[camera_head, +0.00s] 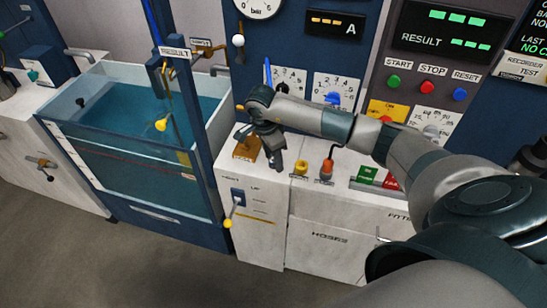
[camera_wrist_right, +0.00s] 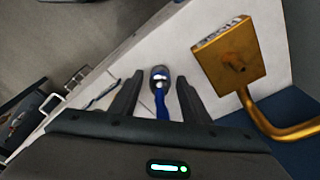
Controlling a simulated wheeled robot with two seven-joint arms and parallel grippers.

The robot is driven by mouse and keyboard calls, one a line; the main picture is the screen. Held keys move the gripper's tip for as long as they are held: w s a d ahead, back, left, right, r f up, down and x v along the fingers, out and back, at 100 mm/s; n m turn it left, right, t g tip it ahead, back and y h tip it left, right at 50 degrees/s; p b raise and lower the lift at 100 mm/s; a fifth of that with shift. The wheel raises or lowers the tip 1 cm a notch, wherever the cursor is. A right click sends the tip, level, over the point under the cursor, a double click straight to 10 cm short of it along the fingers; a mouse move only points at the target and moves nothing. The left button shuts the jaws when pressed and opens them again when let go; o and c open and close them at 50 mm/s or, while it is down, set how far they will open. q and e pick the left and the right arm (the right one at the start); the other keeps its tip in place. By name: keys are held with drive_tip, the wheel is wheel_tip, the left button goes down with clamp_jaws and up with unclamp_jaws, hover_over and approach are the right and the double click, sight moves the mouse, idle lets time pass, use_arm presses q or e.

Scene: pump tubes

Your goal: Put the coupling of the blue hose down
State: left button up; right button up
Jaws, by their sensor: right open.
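In the wrist view the coupling of the blue hose (camera_wrist_right: 160,78) shows as a dark round end with a pale band and blue below it. It lies between the two dark fingers of my right gripper (camera_wrist_right: 159,86), with a visible gap on both sides. The fingers are open. In the head view my right gripper (camera_head: 277,160) points down over the white bench top, left of the yellow fitting. The coupling cannot be made out there; the gripper and wrist probably hide it. My left gripper is in neither view.
A brass block (camera_wrist_right: 230,55) with a bent pipe stands close to the right finger. A yellow fitting (camera_head: 301,168) and an orange-tipped plug (camera_head: 327,166) stand on the bench (camera_head: 285,200). The water tank (camera_head: 140,115) is at the left. The panel (camera_head: 300,60) rises behind.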

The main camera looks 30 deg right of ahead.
drive_tip(key=shift+r, duration=0.25)
wheel_tip(320, 180, up, 12)
drive_tip(key=a+b, duration=0.1)
drive_tip(key=b, duration=0.3)
drive_tip(key=shift+a+f+b, duration=0.2)
drive_tip(key=shift+a+b, duration=0.1)
drive_tip(key=shift+a, duration=0.1)
drive_tip(key=shift+w, duration=0.1)
